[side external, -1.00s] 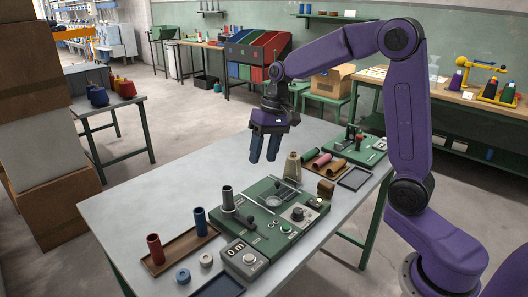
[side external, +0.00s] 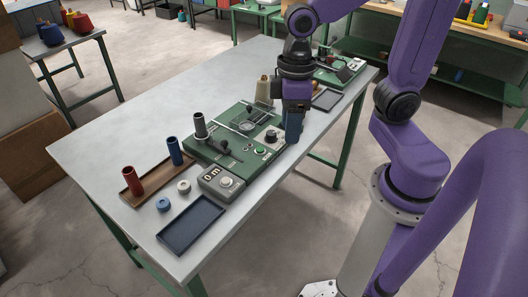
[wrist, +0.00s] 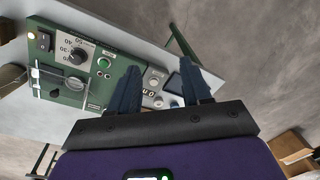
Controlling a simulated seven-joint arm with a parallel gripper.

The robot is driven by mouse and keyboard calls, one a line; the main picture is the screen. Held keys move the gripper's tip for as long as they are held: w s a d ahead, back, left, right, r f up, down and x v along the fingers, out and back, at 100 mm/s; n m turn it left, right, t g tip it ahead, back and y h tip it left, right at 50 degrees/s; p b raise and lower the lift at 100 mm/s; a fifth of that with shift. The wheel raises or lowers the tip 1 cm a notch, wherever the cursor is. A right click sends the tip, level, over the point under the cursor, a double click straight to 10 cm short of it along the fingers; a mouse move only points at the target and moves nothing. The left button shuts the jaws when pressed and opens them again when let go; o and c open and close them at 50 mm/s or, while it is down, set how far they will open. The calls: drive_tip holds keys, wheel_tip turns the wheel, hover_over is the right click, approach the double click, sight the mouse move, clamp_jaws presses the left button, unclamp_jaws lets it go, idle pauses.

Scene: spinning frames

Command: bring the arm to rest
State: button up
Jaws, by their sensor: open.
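My gripper (side external: 292,138) is purple and black with dark blue fingers. In the side external view it points down at the table's right edge, beside the green winding machine (side external: 212,152), and is seen nearly edge-on. In the wrist view my gripper (wrist: 160,67) has its two fingers apart with nothing between them. The machine's green panel (wrist: 88,58) with a dial and buttons lies left of the fingers there. I cannot tell how high the fingertips are above the table. My gripper hides part of what stands behind it.
The grey table (side external: 130,130) is bare along its left and back. A brown tray (side external: 155,184) holds a red tube (side external: 133,179) and a blue tube (side external: 174,150). A grey counter box (side external: 222,183) and an empty dark tray (side external: 190,224) are in front. A beige cone (side external: 263,91) stands near my gripper.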

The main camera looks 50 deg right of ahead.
drive_tip(key=s+d+f+n, duration=0.1)
drive_tip(key=s+n, duration=0.3)
drive_tip(key=s, duration=0.5)
drive_tip(key=shift+d+f+n+t+h, duration=0.3)
drive_tip(key=shift+d+f+n, duration=0.1)
drive_tip(key=shift+d, duration=0.45)
